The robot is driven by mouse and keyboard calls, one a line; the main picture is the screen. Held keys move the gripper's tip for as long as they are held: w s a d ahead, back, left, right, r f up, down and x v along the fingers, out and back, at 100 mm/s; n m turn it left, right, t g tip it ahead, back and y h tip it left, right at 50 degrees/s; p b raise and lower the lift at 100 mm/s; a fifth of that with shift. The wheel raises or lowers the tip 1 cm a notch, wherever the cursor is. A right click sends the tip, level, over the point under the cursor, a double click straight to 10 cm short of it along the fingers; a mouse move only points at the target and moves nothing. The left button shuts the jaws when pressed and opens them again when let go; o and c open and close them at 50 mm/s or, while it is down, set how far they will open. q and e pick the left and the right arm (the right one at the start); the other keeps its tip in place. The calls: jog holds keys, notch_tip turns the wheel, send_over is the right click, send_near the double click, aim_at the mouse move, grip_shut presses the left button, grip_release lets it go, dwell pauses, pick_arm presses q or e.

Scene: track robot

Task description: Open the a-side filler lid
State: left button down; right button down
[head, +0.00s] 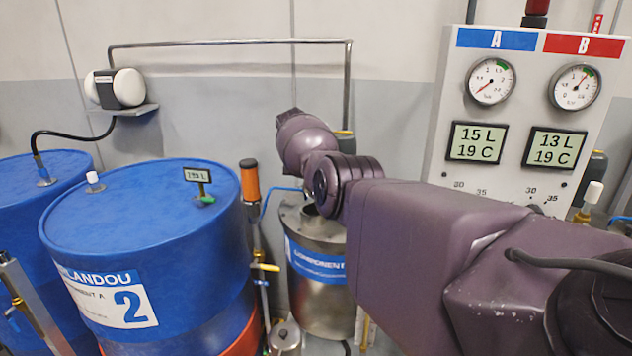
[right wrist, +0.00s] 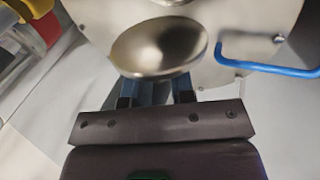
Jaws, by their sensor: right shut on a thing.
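In the right wrist view, my right gripper (right wrist: 158,90) has its two blue fingers close behind a round, shiny metal lid (right wrist: 160,48). It is shut on the lid, whose disc hides the fingertips. The pale top of a tank (right wrist: 245,35) lies beyond it. In the head view, my right arm reaches over the steel component tank (head: 318,285) with the blue label and covers much of its top. A dark opening shows beside my wrist on the tank top. The gripper and lid are hidden there. My left gripper is not in view.
A blue handle (right wrist: 265,68) rises close to the right of the lid. A gauge panel (head: 520,110) marked A and B stands behind my arm at right.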

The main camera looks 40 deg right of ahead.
jog(key=shift+d+f, duration=0.1)
jog(key=shift+f, duration=0.05)
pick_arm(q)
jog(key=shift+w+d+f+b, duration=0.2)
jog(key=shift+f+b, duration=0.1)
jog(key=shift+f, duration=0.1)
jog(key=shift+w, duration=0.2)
pick_arm(e)
jog(key=shift+w, duration=0.1)
jog(key=c, duration=1)
grip_release()
jog(key=shift+d, duration=0.1)
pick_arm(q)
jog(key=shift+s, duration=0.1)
